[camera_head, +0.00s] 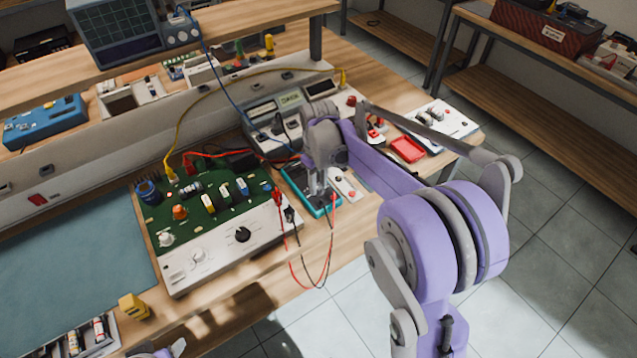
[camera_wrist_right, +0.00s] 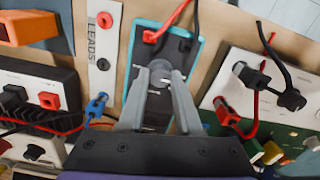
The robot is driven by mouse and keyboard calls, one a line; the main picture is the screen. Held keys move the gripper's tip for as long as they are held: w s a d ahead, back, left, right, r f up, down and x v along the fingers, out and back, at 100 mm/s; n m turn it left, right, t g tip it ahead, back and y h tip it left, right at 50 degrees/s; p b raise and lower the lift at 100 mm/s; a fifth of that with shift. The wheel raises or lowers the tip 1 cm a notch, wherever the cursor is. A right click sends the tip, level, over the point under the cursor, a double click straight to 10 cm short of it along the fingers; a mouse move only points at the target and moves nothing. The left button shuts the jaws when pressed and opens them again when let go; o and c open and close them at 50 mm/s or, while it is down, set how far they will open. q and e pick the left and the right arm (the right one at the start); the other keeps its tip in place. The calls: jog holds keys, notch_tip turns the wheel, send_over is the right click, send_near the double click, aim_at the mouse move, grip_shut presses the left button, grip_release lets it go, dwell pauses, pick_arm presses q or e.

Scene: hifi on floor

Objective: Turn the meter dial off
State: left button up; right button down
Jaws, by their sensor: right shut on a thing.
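The meter (camera_head: 322,211) is a teal-edged multimeter with a dark face, lying on the wooden bench to the right of the green circuit board. In the right wrist view the meter (camera_wrist_right: 172,48) has red and black leads plugged in at its top end. Its round grey dial (camera_wrist_right: 160,67) sits between my right fingertips. My right gripper (camera_head: 319,188) is over the meter, and in the wrist view its two fingers (camera_wrist_right: 163,80) are closed on the dial. The dial's pointer and markings are mostly hidden. A small grey tip of my left gripper (camera_head: 172,350) shows at the bottom edge.
The circuit board trainer (camera_head: 205,270) stands close on the left. A white leads strip (camera_wrist_right: 103,65) lies beside the meter. Red and black leads (camera_head: 328,262) loop over the bench's front edge. A red tray (camera_head: 408,149) is to the right.

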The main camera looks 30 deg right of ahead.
aim_at(318, 187)
jog(key=shift+n, duration=0.4)
jog(key=c, duration=0.6)
grip_release()
jog(key=shift+r, duration=0.15)
notch_tip(318, 187, up, 11)
jog(key=shift+f+p, duration=0.2)
jog(key=shift+p, duration=0.15)
